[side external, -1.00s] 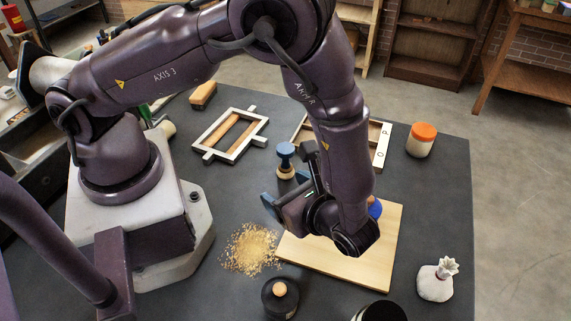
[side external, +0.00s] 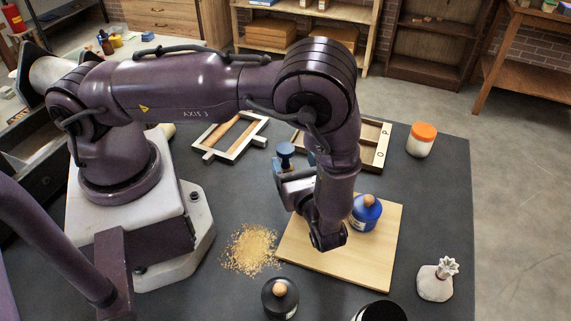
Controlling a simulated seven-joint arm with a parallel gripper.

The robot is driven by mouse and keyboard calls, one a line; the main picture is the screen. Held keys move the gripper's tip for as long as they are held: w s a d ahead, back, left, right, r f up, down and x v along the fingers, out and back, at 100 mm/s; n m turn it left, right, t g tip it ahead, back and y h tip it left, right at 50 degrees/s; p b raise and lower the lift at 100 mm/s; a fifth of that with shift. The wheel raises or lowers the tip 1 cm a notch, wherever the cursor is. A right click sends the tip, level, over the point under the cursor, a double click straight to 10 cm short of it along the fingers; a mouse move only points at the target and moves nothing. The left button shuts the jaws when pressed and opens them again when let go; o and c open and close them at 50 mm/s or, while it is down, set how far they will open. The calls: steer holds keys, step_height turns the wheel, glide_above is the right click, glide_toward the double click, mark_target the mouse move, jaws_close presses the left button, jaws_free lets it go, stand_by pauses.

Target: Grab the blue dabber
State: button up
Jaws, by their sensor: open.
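A blue jar with a wooden knob (side external: 366,215) stands on the board (side external: 350,265). A sandy heap (side external: 250,250), a black jar (side external: 280,300), an orange-lidded jar (side external: 421,142), a white pouch (side external: 436,282) and two frames (side external: 230,135) (side external: 384,147) lie around.

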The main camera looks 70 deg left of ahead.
mark_target(286, 148)
steer(key=a, duration=0.5)
steer(key=c, duration=1.3)
steer(key=shift+r, duration=0.2)
